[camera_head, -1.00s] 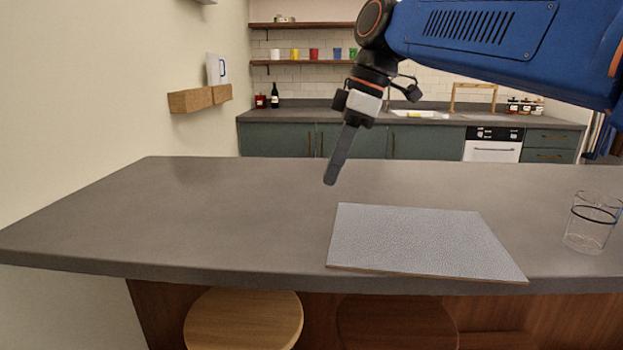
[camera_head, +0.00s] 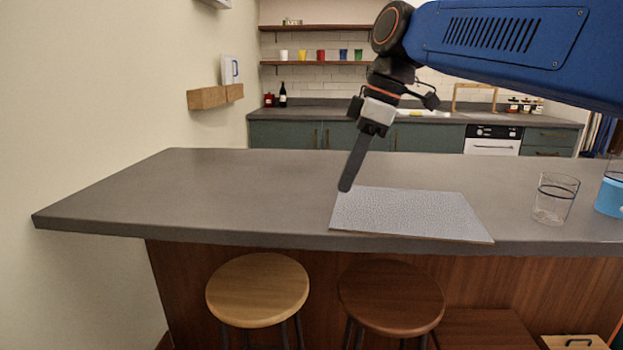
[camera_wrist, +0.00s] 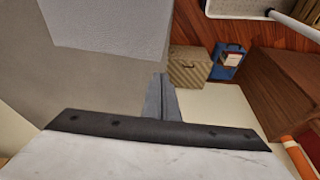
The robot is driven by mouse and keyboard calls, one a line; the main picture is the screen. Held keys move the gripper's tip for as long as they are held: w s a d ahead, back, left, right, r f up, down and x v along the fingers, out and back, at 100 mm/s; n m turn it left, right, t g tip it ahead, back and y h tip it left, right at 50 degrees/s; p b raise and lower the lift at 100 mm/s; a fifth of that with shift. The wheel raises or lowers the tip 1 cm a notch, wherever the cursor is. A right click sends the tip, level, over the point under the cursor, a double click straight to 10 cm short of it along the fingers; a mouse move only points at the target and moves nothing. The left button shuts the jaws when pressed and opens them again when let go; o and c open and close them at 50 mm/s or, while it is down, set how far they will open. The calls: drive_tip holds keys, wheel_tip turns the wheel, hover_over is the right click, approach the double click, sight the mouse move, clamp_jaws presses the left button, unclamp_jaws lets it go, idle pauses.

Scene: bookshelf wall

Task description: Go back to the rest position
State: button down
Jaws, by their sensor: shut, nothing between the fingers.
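My gripper (camera_head: 346,187) hangs from the blue arm in the head view, its fingers pointing down and a little left. The fingers are shut together with nothing between them. They appear in front of the grey counter (camera_head: 215,190), close to the left back corner of a light grey mat (camera_head: 405,213). In the wrist view the shut fingers (camera_wrist: 161,80) point away from the camera, with the mat (camera_wrist: 110,25) at the upper left.
A clear glass (camera_head: 555,200) and a blue object (camera_head: 609,196) stand on the counter's right part. A light stool (camera_head: 258,288) and a dark stool (camera_head: 390,296) are in front. Wall shelves hold coloured cups. The counter's left part is bare.

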drive_tip(key=s+d+f+m+t+h, duration=0.2)
drive_tip(key=s+d+f+m, duration=0.6)
drive_tip(key=d+f, duration=0.3)
drive_tip(key=s+d+f+m+t+h, duration=0.1)
drive_tip(key=s+d+f+m, duration=0.7)
drive_tip(key=f, duration=0.9)
drive_tip(key=s+d+t, duration=0.1)
drive_tip(key=s+d, duration=0.1)
drive_tip(key=d, duration=0.1)
drive_tip(key=shift+h, duration=0.4)
